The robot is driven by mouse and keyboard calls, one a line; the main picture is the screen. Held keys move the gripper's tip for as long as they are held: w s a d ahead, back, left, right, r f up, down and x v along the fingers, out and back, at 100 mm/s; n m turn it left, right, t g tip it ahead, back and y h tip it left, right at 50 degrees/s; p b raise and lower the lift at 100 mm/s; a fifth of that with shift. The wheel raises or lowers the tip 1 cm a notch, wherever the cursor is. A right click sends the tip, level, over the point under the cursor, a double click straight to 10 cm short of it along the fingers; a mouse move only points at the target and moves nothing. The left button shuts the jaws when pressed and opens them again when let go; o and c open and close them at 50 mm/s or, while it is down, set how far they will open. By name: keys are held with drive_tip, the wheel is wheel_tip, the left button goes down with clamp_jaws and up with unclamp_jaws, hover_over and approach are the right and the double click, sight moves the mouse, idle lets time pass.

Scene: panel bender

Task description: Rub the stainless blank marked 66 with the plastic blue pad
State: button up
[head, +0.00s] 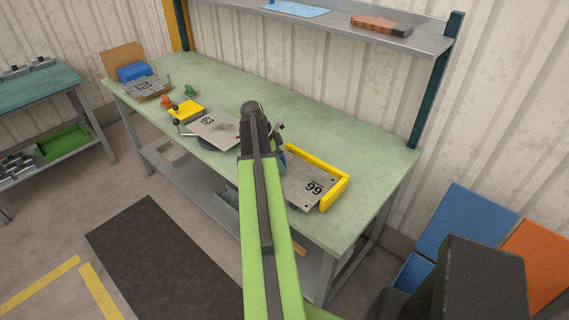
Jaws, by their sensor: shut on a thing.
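A grey metal blank (305,191) lies at the right part of the green bench, inside a yellow corner fence (334,191). Its black number appears as 99 in the picture, which is 66 turned over. My gripper (281,146) is just beyond the blank's left edge, mostly hidden behind my green arm. It is shut on a blue thing (282,157), seemingly the blue pad, of which only a sliver shows. I cannot tell whether the pad touches the blank.
A blank marked 153 (212,128) lies left of my arm, near a yellow block (186,110). Another numbered blank (146,86) and a blue block (134,72) are at the far left. A shelf (330,20) hangs behind. The bench's right end (385,175) is clear.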

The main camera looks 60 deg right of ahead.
sight(314, 186)
drive_tip(key=shift+f, duration=0.2)
drive_tip(key=shift+r, duration=0.1)
drive_tip(key=shift+s+a, duration=0.25)
drive_tip(key=shift+s, duration=0.65)
drive_tip(key=shift+s+a, duration=0.2)
drive_tip(key=shift+s, duration=0.7)
drive_tip(key=shift+s+a, duration=0.25)
drive_tip(key=shift+s, duration=0.6)
drive_tip(key=shift+s+a, duration=0.2)
drive_tip(key=shift+s, duration=0.65)
drive_tip(key=shift+s, duration=0.1)
drive_tip(key=shift+s+a, duration=0.3)
drive_tip(key=shift+s, duration=0.8)
drive_tip(key=shift+s+a, duration=0.3)
drive_tip(key=shift+s, duration=0.8)
drive_tip(key=shift+s+a, duration=0.3)
drive_tip(key=shift+s, duration=0.8)
wheel_tip(314, 186, up, 6)
drive_tip(key=p, duration=0.5)
drive_tip(key=shift+d+p, duration=0.1)
drive_tip(key=shift+p, duration=0.25)
